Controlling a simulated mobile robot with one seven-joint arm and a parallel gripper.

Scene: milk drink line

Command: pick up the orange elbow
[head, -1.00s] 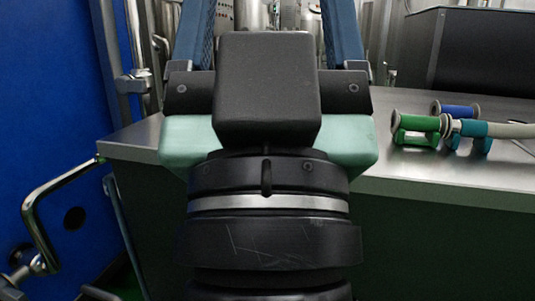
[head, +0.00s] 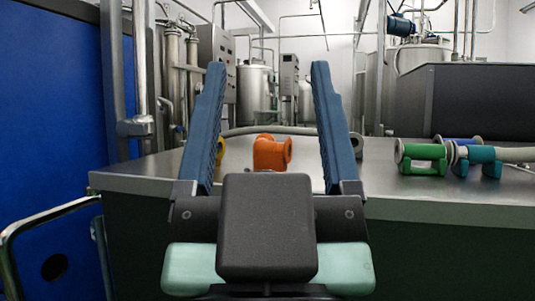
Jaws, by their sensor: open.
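A yellow piece (head: 221,150) is partly hidden behind the left finger. A grey hose (head: 385,139) runs behind the elbow. Green (head: 424,157), teal (head: 476,157) and blue (head: 455,140) fittings lie at right. A dark box (head: 470,100) stands behind them. A metal rail (head: 50,212) is at left.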

